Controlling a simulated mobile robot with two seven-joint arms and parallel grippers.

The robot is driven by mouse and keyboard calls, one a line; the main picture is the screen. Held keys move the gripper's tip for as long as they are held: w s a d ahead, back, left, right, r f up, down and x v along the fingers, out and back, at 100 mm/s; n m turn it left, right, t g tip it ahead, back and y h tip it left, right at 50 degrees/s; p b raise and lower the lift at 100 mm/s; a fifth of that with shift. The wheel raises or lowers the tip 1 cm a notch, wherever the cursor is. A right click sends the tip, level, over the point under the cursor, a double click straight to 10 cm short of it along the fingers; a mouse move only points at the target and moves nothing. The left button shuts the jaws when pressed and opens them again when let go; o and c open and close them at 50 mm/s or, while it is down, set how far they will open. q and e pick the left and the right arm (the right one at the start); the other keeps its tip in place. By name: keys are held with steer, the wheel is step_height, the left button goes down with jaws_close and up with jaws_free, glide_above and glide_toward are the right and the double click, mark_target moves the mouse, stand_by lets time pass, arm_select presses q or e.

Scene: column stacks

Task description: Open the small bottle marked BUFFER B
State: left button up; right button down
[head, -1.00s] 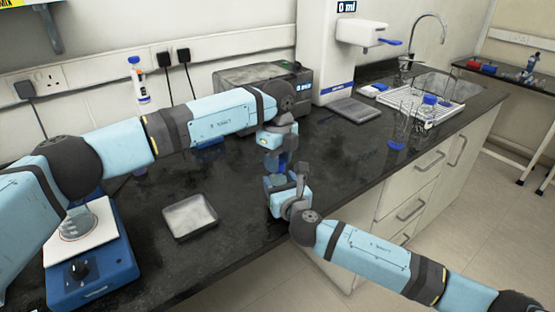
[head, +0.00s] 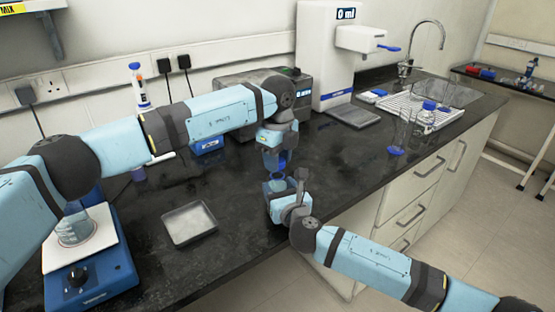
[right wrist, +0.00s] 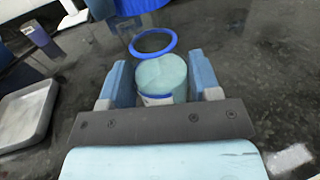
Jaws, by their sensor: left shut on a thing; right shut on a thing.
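The small bottle (right wrist: 162,78) is clear, with pale teal liquid and part of a white label showing. It stands between the fingers of my right gripper (right wrist: 160,88), which is shut on it; the marking cannot be read. A blue ring (right wrist: 152,43) shows at its neck. A blue cap (right wrist: 138,5) shows beyond the ring at the top edge of the right wrist view, with a gap between them. In the head view my left gripper (head: 274,152) is shut around the cap, right above my right gripper (head: 279,188). My wrists partly hide the bottle.
A grey tray (head: 190,223) lies left of the grippers. A blue stirrer (head: 95,272) with a beaker (head: 75,228) stands at the left. A glass bottle with a blue cap (head: 427,112) stands by the rack (head: 405,104) at right. The front bench edge is close to my right arm.

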arm_select(q)
steer(key=shift+r, duration=0.1)
steer(key=shift+r, duration=1.95)
arm_select(e)
steer(key=shift+c, duration=1.2)
jaws_free()
steer(key=shift+s, duration=0.1)
